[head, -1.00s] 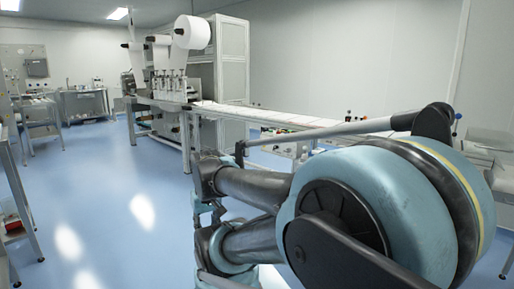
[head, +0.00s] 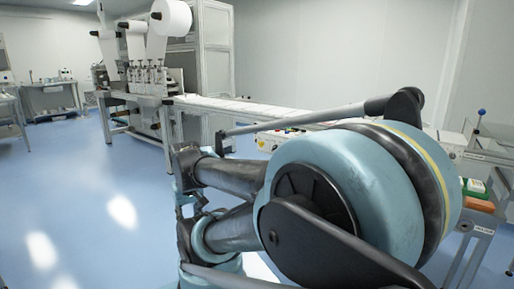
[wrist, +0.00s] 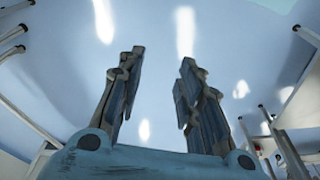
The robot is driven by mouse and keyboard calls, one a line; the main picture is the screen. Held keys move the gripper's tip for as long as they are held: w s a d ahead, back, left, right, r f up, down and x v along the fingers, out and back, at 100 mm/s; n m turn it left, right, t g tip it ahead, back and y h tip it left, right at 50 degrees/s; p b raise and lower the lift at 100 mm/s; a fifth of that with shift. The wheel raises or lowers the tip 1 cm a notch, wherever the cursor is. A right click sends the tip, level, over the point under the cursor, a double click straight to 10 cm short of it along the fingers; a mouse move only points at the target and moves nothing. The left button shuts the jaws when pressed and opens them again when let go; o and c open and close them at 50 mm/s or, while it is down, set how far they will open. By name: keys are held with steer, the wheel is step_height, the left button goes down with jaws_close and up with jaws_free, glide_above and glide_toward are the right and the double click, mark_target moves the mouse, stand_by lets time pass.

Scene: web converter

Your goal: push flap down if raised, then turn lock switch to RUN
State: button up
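In the head view, a white web converter (head: 145,70) with large paper rolls stands at the back left, with a long conveyor (head: 255,110) running right from it. A control panel (head: 268,143) with small coloured buttons sits below the conveyor, partly behind my arm. I cannot make out a flap or a lock switch; they may be hidden or too small. My gripper (wrist: 160,80) shows in the wrist view with its two fingers spread apart and nothing between them. It is above blue floor, away from the machine.
A side table (head: 478,222) with a green and an orange item stands at the right, beside my arm. Metal benches (head: 55,105) stand at the far left. The blue floor (head: 80,190) at left is clear. Table legs show at the wrist view's edges.

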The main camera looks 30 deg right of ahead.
mark_target(260, 145)
steer(key=shift+o, duration=1.3)
steer(key=w+d+r+n+t+h, duration=0.1)
steer(key=w+d+r+n+h, duration=0.2)
steer(key=w+d, duration=0.65)
steer(key=w+d+r+n+h, duration=0.35)
steer(key=w+d, duration=0.45)
steer(key=w, duration=0.3)
steer(key=w+d+r+n+t+h, duration=0.1)
steer(key=w+d+r+n+h, duration=0.2)
steer(key=w+d, duration=0.6)
steer(key=w+d+f+n+t+h, duration=0.1)
steer(key=w+d+f+n+h, duration=0.4)
steer(key=w+d, duration=0.4)
steer(key=w+d+f+n+t+h, duration=0.2)
steer(key=w+d+f+n, duration=0.4)
steer(key=w+d+n, duration=0.3)
steer(key=shift+m, duration=0.55)
steer(key=x, duration=1.7)
steer(key=shift+d, duration=0.25)
steer(key=shift+c, duration=0.3)
